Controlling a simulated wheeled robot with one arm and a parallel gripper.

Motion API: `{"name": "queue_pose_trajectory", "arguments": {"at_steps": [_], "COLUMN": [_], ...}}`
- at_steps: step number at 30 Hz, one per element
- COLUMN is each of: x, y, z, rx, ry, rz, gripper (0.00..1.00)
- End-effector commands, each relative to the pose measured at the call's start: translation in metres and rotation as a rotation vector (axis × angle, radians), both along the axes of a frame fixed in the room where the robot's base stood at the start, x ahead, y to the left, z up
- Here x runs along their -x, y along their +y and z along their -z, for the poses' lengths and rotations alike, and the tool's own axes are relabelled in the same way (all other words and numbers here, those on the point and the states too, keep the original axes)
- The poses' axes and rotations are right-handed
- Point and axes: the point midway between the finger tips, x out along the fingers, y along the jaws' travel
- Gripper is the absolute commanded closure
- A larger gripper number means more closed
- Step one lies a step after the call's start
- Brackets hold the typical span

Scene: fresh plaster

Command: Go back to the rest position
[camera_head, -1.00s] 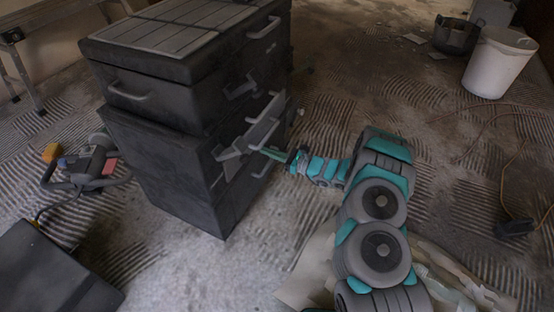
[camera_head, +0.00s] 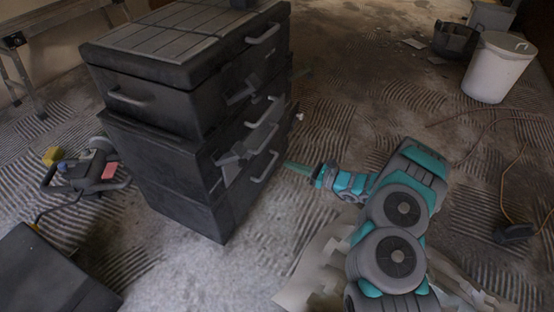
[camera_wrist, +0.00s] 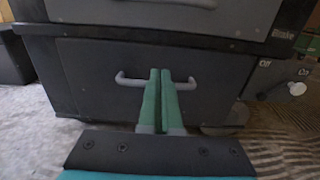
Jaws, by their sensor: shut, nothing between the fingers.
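My gripper (camera_head: 291,165) is at the end of my grey and teal arm, just right of the stacked black toolbox (camera_head: 190,120). Its green fingers are together and empty, apart from the box front. In the wrist view the shut fingers (camera_wrist: 160,100) point at a dark drawer front (camera_wrist: 90,75) with a grey handle (camera_wrist: 125,79), which the fingers partly overlap in the picture. The lower handle (camera_head: 264,167) also shows in the head view.
A white bucket (camera_head: 497,68) and a dark bucket (camera_head: 455,38) stand at the back right. A power tool (camera_head: 88,170) and a dark case (camera_head: 50,275) lie at the left. Cardboard (camera_head: 310,275) lies under my arm. A cable (camera_head: 513,190) crosses the ridged floor at right.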

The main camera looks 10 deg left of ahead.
Motion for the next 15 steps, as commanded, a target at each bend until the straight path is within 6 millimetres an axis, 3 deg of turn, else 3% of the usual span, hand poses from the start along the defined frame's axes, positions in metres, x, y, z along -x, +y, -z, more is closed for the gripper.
{"name": "queue_pose_trajectory", "arguments": {"at_steps": [6,15], "x": [0.011,0.016], "y": [-0.032,-0.042], "z": [-0.001,0.000], "rx": [-0.001,-0.001], "ry": [0.001,0.001], "rz": [0.002,-0.001], "gripper": [1.00,1.00]}}
